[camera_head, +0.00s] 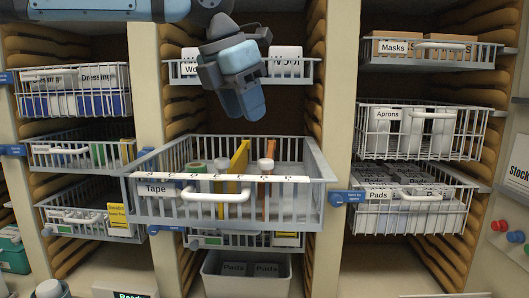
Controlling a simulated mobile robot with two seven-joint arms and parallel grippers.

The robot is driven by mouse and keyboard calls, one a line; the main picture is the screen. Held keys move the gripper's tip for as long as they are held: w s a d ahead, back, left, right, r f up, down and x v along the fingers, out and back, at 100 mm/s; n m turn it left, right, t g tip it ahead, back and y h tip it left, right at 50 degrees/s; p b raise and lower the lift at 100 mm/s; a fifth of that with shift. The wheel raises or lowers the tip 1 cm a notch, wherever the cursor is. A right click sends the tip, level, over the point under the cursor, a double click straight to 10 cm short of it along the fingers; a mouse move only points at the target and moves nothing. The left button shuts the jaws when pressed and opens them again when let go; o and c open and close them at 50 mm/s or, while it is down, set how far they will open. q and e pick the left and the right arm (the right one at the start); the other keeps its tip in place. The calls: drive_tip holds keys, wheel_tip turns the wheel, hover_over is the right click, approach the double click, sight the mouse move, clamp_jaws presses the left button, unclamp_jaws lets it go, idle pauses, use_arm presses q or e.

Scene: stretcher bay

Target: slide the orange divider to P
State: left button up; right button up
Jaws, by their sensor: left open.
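My left gripper (248,108) hangs above and behind the basket, open and empty, apart from the divider. My right gripper is out of view.
A yellow divider (239,160) stands left of the orange one, with rolls beside it. The basket's front handle (216,196) sticks out. A wire basket (305,72) is behind my gripper. Other baskets fill the side bays, and a grey bin (246,287) is below.

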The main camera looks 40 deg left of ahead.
sight(265, 160)
use_arm(q)
drive_tip(key=x, duration=0.3)
drive_tip(key=p+x, duration=0.1)
drive_tip(key=x, duration=0.4)
drive_tip(key=shift+w+f, duration=0.2)
drive_tip(key=shift+w, duration=0.2)
drive_tip(key=shift+w+d+f, duration=0.1)
drive_tip(key=shift+w+f, duration=0.1)
drive_tip(key=shift+f, duration=0.5)
drive_tip(key=shift+w, duration=0.1)
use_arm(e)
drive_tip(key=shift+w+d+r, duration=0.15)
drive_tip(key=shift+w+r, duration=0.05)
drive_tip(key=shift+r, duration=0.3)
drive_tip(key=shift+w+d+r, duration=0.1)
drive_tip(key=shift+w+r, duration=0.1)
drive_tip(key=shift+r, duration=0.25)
use_arm(q)
drive_tip(key=shift+c, duration=0.3)
clamp_jaws()
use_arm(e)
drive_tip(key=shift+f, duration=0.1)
